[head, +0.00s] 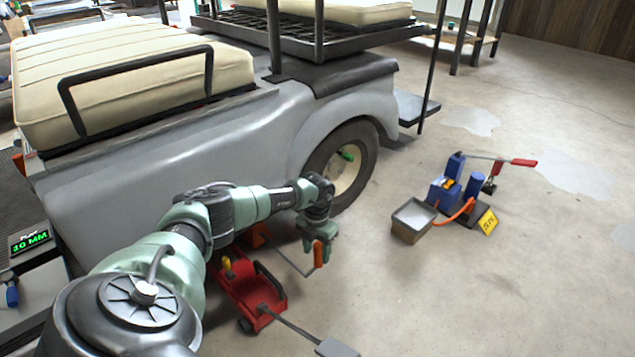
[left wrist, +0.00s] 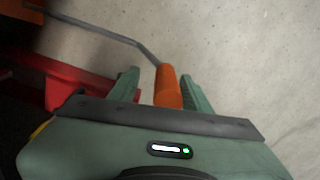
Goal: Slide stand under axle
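An orange stand (head: 258,236) shows in part beside the cart's lower side, mostly hidden behind my left arm. A thin grey rod (head: 291,262) runs from near it to an upright orange handle (head: 319,254). My left gripper (head: 319,238) points down at this handle. In the left wrist view the orange handle (left wrist: 168,86) lies between the two green fingers, with a gap on its left side; the fingers look open around it. The axle is hidden beneath the grey cart body (head: 170,160). My right gripper is not in view.
A red floor jack (head: 250,290) with a long handle lies just below the stand. The cart's rear wheel (head: 345,170) is close behind my gripper. A blue pump unit (head: 445,190) and a grey tray (head: 413,219) stand to the right. A display (head: 30,241) reads 10 MM.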

